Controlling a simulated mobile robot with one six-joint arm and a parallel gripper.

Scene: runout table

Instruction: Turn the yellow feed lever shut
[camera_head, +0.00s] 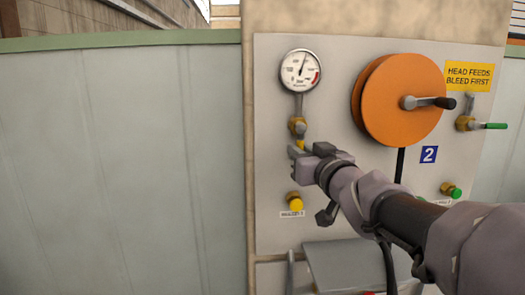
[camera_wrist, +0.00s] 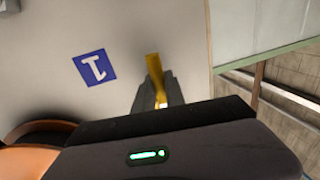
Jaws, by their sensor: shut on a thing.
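The yellow feed lever (camera_head: 300,143) is on the brass valve (camera_head: 297,126) below the gauge at the left of the panel. Only a small part shows under the valve in the head view; my gripper hides the rest. In the wrist view the yellow lever (camera_wrist: 153,66) is a narrow strip running down between my fingers. My gripper (camera_head: 298,152) is shut on the lever, and it also shows in the wrist view (camera_wrist: 160,98). The lever seems to hang down from the valve.
A round gauge (camera_head: 300,70) is above the valve. An orange wheel (camera_head: 390,105) with a crank handle is to the right. A green-handled valve (camera_head: 467,123) is at the far right.

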